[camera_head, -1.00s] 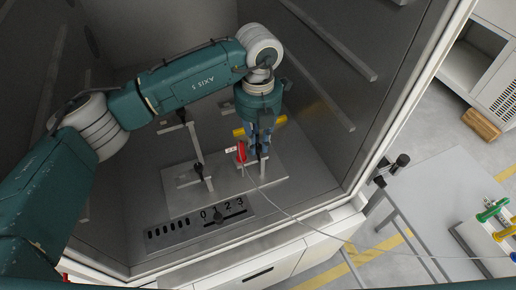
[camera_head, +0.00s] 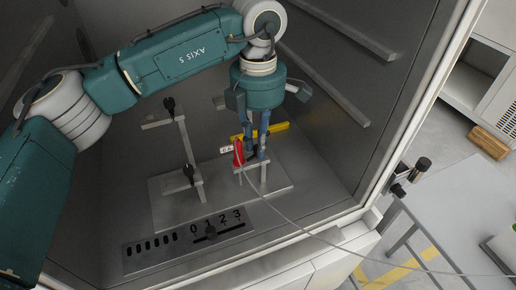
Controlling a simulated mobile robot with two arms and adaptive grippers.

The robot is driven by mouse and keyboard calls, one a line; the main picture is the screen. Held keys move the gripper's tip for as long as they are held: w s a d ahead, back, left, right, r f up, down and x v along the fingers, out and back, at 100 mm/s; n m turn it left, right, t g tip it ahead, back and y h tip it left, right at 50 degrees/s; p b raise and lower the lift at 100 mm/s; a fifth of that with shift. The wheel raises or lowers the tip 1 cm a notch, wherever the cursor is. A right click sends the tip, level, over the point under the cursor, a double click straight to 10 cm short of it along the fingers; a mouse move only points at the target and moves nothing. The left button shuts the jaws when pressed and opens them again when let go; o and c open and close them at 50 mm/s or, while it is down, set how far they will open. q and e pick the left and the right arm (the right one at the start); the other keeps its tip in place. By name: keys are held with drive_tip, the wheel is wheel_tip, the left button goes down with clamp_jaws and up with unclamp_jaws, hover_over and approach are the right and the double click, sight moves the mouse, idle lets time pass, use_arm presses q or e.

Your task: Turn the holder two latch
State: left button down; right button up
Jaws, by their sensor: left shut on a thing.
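A red cylindrical piece (camera_head: 238,154) with a small white tag stands just left of the fingers. A thin cable runs from it to the right. Which holder is number two cannot be read. My right gripper is out of view.
A yellow bar (camera_head: 276,129) lies behind the gripper. The slotted panel (camera_head: 189,239) with numbers is in front of the base plate (camera_head: 222,216). Chamber walls enclose both sides; a grey table (camera_head: 460,205) stands outside.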

use_arm(q)
drive_tip(key=shift+w+r+m+b, duration=0.1)
drive_tip(key=shift+m+b, duration=0.55)
drive_tip(key=shift+m, duration=0.95)
drive_tip(key=c, duration=1.6)
unclamp_jaws()
drive_tip(key=shift+c, duration=0.2)
wheel_tip(320, 180, up, 12)
